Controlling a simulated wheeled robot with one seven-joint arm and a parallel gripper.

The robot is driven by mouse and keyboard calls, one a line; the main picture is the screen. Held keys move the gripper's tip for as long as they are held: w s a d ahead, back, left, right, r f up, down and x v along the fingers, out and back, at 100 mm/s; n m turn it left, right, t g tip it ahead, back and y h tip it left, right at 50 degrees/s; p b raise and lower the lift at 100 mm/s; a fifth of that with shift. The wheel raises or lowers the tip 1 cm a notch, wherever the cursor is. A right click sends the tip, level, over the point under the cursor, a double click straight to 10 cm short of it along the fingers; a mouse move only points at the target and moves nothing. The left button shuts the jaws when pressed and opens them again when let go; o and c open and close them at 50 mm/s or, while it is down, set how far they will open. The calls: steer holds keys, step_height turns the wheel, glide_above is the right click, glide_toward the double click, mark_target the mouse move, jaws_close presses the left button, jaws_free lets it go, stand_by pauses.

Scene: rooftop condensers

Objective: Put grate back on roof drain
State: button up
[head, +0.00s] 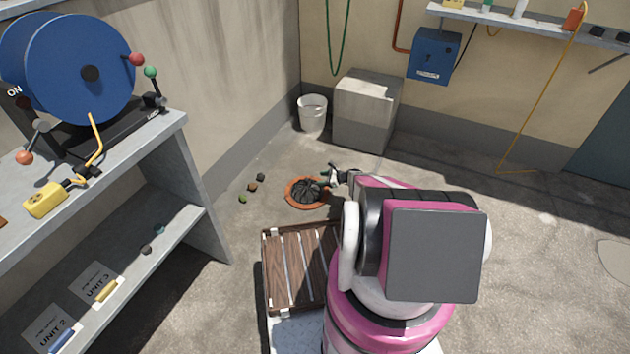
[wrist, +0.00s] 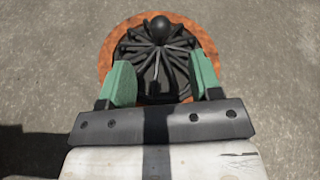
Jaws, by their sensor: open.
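The roof drain (head: 291,201) is a round hole with an orange-brown rim in the concrete floor. In the wrist view its rim (wrist: 108,55) surrounds a black domed grate (wrist: 160,55) with a round knob on top. The grate also shows in the head view (head: 307,190), over the drain. Whether it is fully seated, I cannot tell. My gripper (wrist: 165,78) has green pads, set apart on either side of the near part of the grate. It is open; whether the pads touch the grate is unclear. In the head view my gripper (head: 328,178) is small beside the drain.
A white bucket (head: 312,114) and grey block (head: 366,108) stand behind. A shelf unit (head: 200,235) fills the left. Floor to the right is mostly clear.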

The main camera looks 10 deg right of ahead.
steer(key=s+a+r+n+g+h, duration=0.1)
steer(key=s+a+r+n+g, duration=0.2)
steer(key=r, duration=0.4)
steer(key=s+a+r+n+h, duration=0.1)
steer(key=s+a+r+n, duration=0.1)
steer(key=s+r+n, duration=0.35)
steer(key=s+a+r+n+g+h, duration=0.1)
steer(key=s+a+r+n+g, duration=0.15)
steer(key=s+r, duration=0.45)
steer(key=s+r+n+h, duration=0.4)
steer(key=s+r, duration=0.4)
steer(key=r, duration=0.3)
steer(key=s+r+n+g+h, duration=0.1)
steer(key=s+r+n+h, duration=0.3)
steer(key=s+r, duration=0.5)
step_height(320, 180, up, 3)
steer(key=shift+a+r+n+h, duration=0.1)
steer(key=shift+a+n+h, duration=0.3)
steer(key=shift+n, duration=0.8)
